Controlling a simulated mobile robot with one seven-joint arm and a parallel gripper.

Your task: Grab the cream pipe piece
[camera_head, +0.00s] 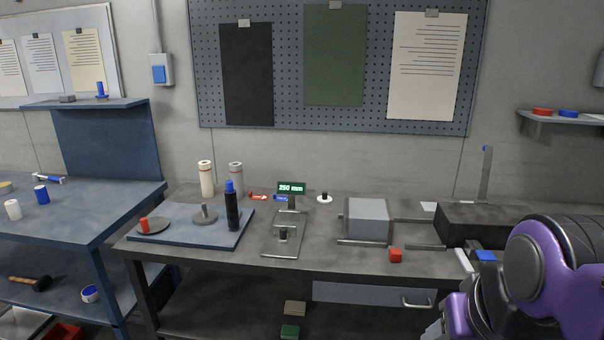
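The cream pipe piece (206,181) stands upright toward the back left of the grey workbench. It is a pale cylinder with a reddish band near its top. A similar grey pipe piece (237,184) stands just to its right, with a small gap. The lower part of the cream piece is close behind a blue board. A purple and black part of my arm shows at the lower right, far from the pipe pieces. My gripper is not visible.
A green display reading 250 mm (291,188), a grey block (367,219) and a red cube (395,255) are further right. A blue table (90,205) adjoins on the left.

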